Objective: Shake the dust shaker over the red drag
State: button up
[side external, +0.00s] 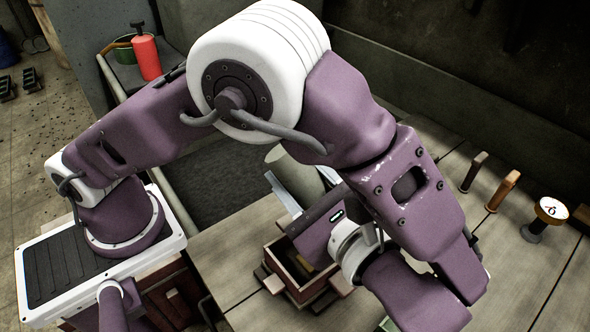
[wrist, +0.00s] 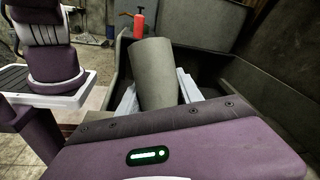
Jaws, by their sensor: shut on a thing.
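The dust shaker (side external: 290,168) is a plain grey-beige cylinder. My gripper (side external: 297,176) is shut on it, with one pale finger on each side. In the wrist view the shaker (wrist: 153,72) stands tilted between the two fingers of my gripper (wrist: 157,82). The red drag (side external: 305,294) is an open reddish box on the wooden bench, below my wrist in the side view. My wrist and forearm hide part of it. The shaker appears above and behind the drag; its exact height over it cannot be told. The drag is hidden in the wrist view.
A dark grey sand bin (side external: 215,165) lies behind the bench. A red bottle (side external: 147,57) stands at the back left. Upright tools with wooden handles (side external: 503,190) and a round gauge (side external: 551,210) stand at the right. The wooden bench (side external: 225,245) has bare planks left of the drag.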

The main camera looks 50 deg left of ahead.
jog(key=shift+r, duration=1)
jog(key=w+a+f+m+t+h, duration=0.1)
jog(key=w+a+f+m+t, duration=0.1)
jog(key=w+a+f, duration=0.3)
jog(key=w+a+f+m+t+h, duration=0.2)
jog(key=w+a+f+t, duration=0.3)
jog(key=w+a, duration=0.5)
jog(key=shift+a+f+m, duration=0.2)
jog(key=shift+a+m, duration=0.35)
jog(key=shift+m, duration=0.25)
